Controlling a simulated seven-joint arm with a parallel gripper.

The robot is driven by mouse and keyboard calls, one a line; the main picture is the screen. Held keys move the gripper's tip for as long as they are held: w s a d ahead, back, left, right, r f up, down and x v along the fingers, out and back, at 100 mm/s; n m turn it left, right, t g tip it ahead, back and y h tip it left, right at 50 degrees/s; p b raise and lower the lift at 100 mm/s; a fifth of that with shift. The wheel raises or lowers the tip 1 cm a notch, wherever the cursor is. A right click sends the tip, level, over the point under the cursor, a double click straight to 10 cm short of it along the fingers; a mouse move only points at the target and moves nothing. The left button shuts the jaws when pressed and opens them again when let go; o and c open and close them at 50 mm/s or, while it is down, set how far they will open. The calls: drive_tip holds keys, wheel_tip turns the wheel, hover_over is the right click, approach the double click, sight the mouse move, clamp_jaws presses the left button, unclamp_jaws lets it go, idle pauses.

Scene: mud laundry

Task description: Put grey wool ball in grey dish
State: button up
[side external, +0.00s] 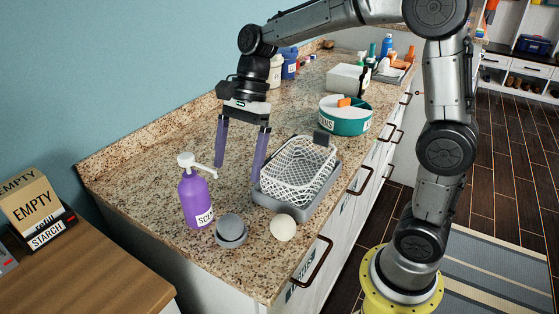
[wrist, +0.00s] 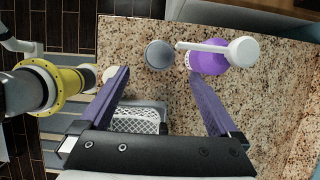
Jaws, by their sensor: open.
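A grey rounded piece (side external: 230,224) sits low on the counter right of the purple bottle. It looks like the grey wool ball resting in a small grey dish (side external: 232,240), but I cannot tell the two apart for certain. In the wrist view the same grey round shape (wrist: 159,55) shows from above, with a darker rim. My gripper (side external: 238,173) is open and empty, fingers pointing down above the counter, behind the bottle and left of the basket. In the wrist view the gripper (wrist: 158,74) has nothing between its fingers.
A purple pump bottle (side external: 194,200) stands close left of the grey piece. A cream ball (side external: 283,227) lies to its right near the counter edge. A white mesh basket (side external: 298,165) sits in a grey tray (side external: 318,197). A teal divided tub (side external: 345,120) is farther back.

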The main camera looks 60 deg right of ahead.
drive_tip(key=s+d+n+t+h, duration=0.2)
drive_tip(key=s+d+n, duration=0.1)
drive_tip(key=s+n, duration=0.6)
drive_tip(key=s+d+n+t+h, duration=0.2)
drive_tip(key=s+d+n+t, duration=0.1)
drive_tip(key=s+n, duration=0.6)
drive_tip(key=shift+s+d+r+t, duration=0.2)
drive_tip(key=shift+s+d+t, duration=0.1)
drive_tip(key=shift+s+d, duration=0.15)
